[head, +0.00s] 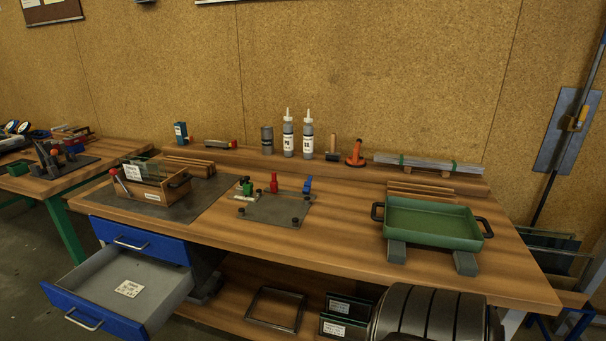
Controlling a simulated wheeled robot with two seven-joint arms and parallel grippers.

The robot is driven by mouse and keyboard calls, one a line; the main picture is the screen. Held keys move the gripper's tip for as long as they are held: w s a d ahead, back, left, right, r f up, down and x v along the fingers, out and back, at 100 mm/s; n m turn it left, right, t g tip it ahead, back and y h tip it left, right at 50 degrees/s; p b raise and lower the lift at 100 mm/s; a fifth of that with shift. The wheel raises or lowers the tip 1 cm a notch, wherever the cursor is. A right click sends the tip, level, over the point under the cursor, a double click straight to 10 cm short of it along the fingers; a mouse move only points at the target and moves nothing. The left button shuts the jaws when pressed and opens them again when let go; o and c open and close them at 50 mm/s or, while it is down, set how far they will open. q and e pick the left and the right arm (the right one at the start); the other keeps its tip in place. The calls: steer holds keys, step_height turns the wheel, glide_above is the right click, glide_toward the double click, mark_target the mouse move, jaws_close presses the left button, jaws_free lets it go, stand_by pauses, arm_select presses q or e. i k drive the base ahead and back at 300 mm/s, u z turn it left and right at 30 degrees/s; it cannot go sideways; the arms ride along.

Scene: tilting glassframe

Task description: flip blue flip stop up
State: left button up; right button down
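The blue flip stop (307,186) is a small blue piece at the back right corner of a grey fixture plate (270,212) on the workbench. It seems to stand up from the plate, but it is too small to tell its exact angle. A red piece (273,183) stands upright at the plate's back edge, left of the blue one. A green piece (247,188) sits at the plate's back left, near a pale bar.
A green tray (433,243) stands on grey blocks at the right. A wooden box (152,190) with glass panes is on a dark mat at the left. A lower-left drawer (128,290) is pulled open. Bench between plate and tray is clear.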

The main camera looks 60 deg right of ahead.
mark_target(308, 184)
steer(key=z, duration=0.55)
steer(key=i, duration=0.95)
steer(key=z, duration=0.7)
